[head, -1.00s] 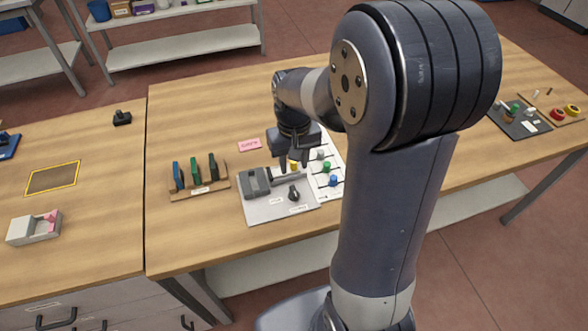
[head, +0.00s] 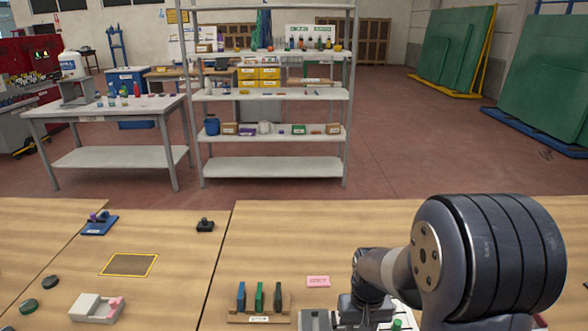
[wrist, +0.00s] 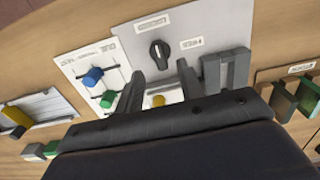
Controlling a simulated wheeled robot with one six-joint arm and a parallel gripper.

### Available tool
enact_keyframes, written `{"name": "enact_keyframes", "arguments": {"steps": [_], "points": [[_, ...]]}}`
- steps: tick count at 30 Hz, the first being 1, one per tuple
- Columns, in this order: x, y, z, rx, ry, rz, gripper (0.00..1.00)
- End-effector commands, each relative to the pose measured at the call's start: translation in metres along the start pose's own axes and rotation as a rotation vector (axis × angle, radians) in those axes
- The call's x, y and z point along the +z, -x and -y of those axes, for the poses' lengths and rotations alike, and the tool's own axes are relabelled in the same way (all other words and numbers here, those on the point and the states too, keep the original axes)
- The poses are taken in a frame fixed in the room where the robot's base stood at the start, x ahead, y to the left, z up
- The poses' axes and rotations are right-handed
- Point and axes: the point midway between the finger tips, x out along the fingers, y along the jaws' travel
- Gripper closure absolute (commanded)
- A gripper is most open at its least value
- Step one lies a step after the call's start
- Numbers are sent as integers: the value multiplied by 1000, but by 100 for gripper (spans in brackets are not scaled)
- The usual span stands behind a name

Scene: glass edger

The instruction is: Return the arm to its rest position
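My gripper (wrist: 162,80) shows in the wrist view with its two dark fingers apart. Bare panel and a yellow knob (wrist: 158,100) show between them, and nothing is seen held. It is over the white panel (wrist: 205,22) with a black rotary knob (wrist: 159,50). A sliding board with a blue knob (wrist: 93,76) and a green knob (wrist: 107,99) lies to the left. In the head view my arm reaches down at the lower right; the fingertips are below the frame.
On the bench in the head view are a rack of upright coloured pieces (head: 259,318), a pink label (head: 318,282), a yellow-edged mat (head: 128,265) and a pale block holder (head: 93,308). A shelf unit (head: 270,143) and a white table (head: 105,107) stand beyond. Floor lies between.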

Motion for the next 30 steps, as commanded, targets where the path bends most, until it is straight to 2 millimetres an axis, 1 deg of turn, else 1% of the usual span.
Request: {"name": "enact_keyframes", "arguments": {"steps": [1, 3, 9, 11, 18, 30], "points": [[1, -10, 0, 0, 0, 6, 64], [1, -22, 0, 0, 0, 5, 64], [1, -51, 0, 0, -5, 3, 64], [0, -47, 0, 0, -49, 0, 64], [0, -48, 0, 0, -146, 0, 64], [0, -49, 0, 0, -160, -1, 64]]}}
